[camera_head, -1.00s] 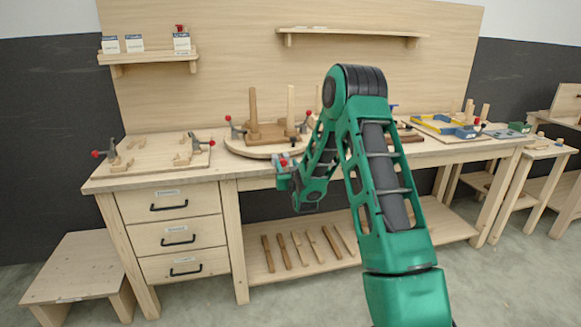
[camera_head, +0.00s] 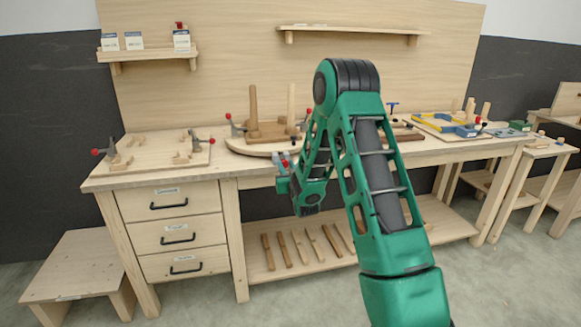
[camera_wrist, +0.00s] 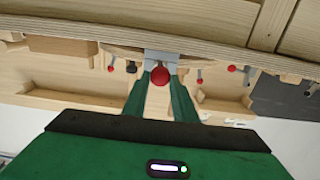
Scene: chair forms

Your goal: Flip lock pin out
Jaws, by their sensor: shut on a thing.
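The lock pin shows as a red ball knob (camera_wrist: 160,76) with a grey bracket (camera_wrist: 161,57) behind it at the bench's front edge in the wrist view. My gripper (camera_wrist: 161,84) is shut on the red knob, with one green finger on each side. In the head view my gripper (camera_head: 283,169) is at the front edge of the bench, below the round wooden board (camera_head: 250,148). The red knob is small there, and the pin's shaft cannot be made out.
The workbench (camera_head: 110,183) bears a flat board with red-tipped clamps (camera_head: 160,152) at left and blue and yellow parts (camera_head: 445,124) at right. Drawers (camera_head: 168,204) are below left. Wooden pieces (camera_head: 300,247) lie on the lower shelf.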

